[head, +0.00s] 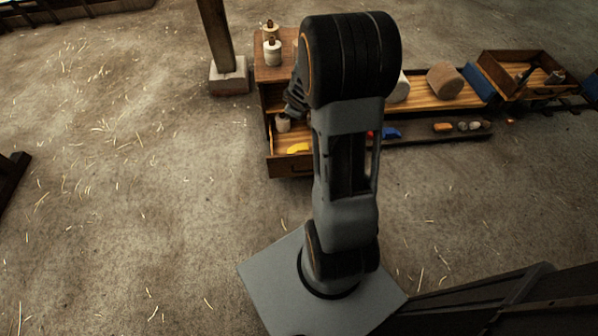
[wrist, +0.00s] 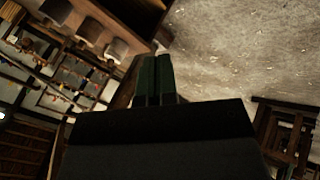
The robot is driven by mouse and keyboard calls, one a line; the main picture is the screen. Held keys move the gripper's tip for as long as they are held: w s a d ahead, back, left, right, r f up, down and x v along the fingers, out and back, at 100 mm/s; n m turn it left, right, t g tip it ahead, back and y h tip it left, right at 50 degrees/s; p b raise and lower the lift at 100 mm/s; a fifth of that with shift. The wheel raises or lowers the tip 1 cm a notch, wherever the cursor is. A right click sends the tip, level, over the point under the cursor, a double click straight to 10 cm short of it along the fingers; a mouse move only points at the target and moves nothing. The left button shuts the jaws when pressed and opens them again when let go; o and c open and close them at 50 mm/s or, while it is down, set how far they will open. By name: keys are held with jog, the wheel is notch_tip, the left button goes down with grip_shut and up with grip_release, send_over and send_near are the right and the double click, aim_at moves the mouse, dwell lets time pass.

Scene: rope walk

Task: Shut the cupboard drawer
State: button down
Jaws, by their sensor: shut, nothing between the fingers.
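The wooden cupboard (head: 271,72) stands beyond my arm in the head view. Its drawer (head: 287,166) is pulled out toward me. In the head view my arm mostly hides the gripper.
White bottles (head: 272,52) stand on the cupboard top. A post on a concrete block (head: 229,77) stands close to its left. To the right are a low shelf (head: 415,133) with small items, a bench with rolls and a wooden tray (head: 515,57).

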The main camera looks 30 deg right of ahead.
jog(key=w+d+f+n+y+b, duration=0.1)
jog(key=d+f+n+y+b, duration=0.25)
jog(key=f, duration=1.35)
jog(key=n+y+b, duration=0.2)
jog(key=b, duration=1.1)
send_near(294, 159)
notch_tip(294, 159, down, 5)
jog(key=s+a, duration=0.1)
jog(key=a, duration=0.2)
jog(key=shift+w+d+f+t+h, duration=0.1)
jog(key=shift+w+d+t+h, duration=0.1)
jog(key=shift+w, duration=0.2)
jog(key=shift+w+d+f+t+h, duration=0.1)
jog(key=shift+w+d+t, duration=0.15)
jog(key=shift+w, duration=0.2)
jog(key=shift+w+d+r, duration=0.1)
jog(key=shift+w+d, duration=0.1)
jog(key=shift+w, duration=0.25)
jog(key=shift+w+d+r, duration=0.1)
jog(key=shift+w+d, duration=0.15)
jog(key=shift+w, duration=0.25)
jog(key=shift+w, duration=0.1)
